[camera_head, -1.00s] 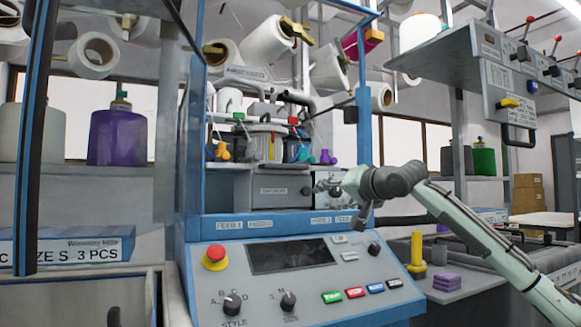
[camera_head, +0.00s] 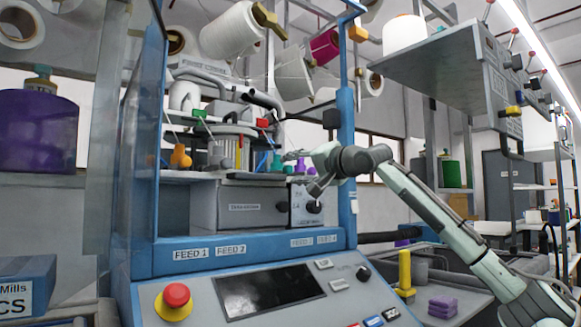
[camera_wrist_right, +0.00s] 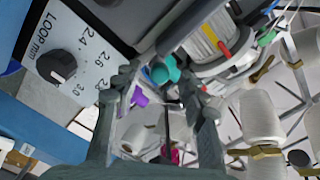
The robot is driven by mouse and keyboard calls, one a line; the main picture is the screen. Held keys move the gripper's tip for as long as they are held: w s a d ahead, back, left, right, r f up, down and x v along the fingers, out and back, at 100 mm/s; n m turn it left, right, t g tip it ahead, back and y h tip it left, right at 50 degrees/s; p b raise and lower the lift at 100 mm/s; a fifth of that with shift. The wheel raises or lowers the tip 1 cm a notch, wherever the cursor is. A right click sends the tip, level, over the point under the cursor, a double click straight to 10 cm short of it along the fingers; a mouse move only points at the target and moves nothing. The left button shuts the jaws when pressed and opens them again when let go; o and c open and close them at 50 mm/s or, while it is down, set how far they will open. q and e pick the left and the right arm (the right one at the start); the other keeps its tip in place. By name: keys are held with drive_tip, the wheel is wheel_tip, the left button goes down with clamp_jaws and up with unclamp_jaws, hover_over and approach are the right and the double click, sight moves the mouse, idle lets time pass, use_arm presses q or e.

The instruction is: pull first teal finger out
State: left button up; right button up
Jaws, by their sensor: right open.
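A teal finger piece (camera_head: 277,162) hangs at the right front of the knitting cylinder (camera_head: 232,148). In the right wrist view the teal piece (camera_wrist_right: 166,70) shows between and just beyond my fingertips. My right gripper (camera_head: 292,157) reaches in from the right, in front of the machine's opening. In the right wrist view its fingers (camera_wrist_right: 160,88) are apart with nothing held between them. I cannot tell whether a finger touches the teal piece. A purple piece (camera_wrist_right: 139,97) is close to the left finger. My left gripper is not in view.
An orange piece (camera_head: 180,156) is at the cylinder's left. The loop dial (camera_wrist_right: 56,66) is beside my right gripper. The blue machine post (camera_head: 345,130) stands close to my forearm.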

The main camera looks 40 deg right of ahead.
drive_tip(key=shift+w+d, duration=0.1)
drive_tip(key=shift+w, duration=0.65)
clamp_jaws()
